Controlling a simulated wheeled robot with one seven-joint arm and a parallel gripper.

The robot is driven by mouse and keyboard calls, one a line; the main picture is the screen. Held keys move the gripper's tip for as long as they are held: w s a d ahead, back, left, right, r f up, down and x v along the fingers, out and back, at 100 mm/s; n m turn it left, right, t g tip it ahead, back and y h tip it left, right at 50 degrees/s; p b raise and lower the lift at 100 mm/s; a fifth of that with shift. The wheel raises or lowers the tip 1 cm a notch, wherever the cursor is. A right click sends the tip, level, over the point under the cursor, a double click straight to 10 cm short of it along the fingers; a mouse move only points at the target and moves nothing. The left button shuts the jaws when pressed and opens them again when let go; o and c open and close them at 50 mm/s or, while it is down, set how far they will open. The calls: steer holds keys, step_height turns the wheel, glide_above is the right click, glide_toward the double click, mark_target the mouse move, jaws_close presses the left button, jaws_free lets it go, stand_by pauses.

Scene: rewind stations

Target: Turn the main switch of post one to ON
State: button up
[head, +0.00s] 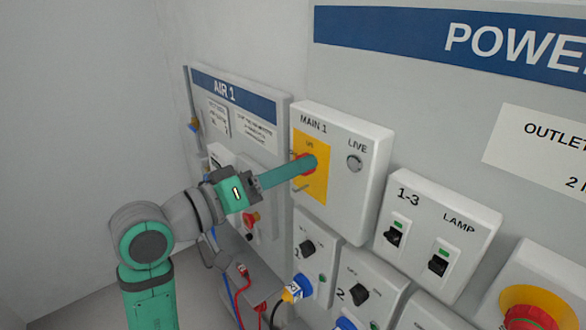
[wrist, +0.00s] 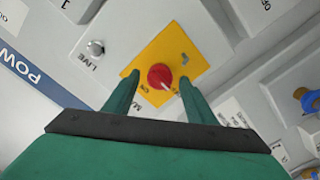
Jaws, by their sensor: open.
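The main switch of post one is a red rotary knob (wrist: 160,76) on a yellow plate (wrist: 196,68), on a grey box labelled MAIN 1 (head: 345,185). A white mark shows on the knob, but I cannot tell for sure which position it is at. In the head view the red knob (head: 309,163) is partly hidden behind my gripper. My gripper (wrist: 155,82) is open, with one green finger on each side of the knob. A small gap shows between the fingers and the knob. A round LIVE lamp (head: 354,162), grey and unlit, sits beside the plate.
An AIR 1 panel (head: 243,90) is left of the box. Below are numbered outlet boxes with black knobs (head: 307,247) and plugs (head: 297,288). A 1-3 LAMP switch box (head: 437,235) is at right, and a red emergency button (head: 530,318) at lower right.

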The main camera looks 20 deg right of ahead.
steer(key=shift+w+d, duration=0.15)
steer(key=shift+d, duration=0.25)
steer(key=c, duration=1.1)
steer(key=shift+o, duration=0.3)
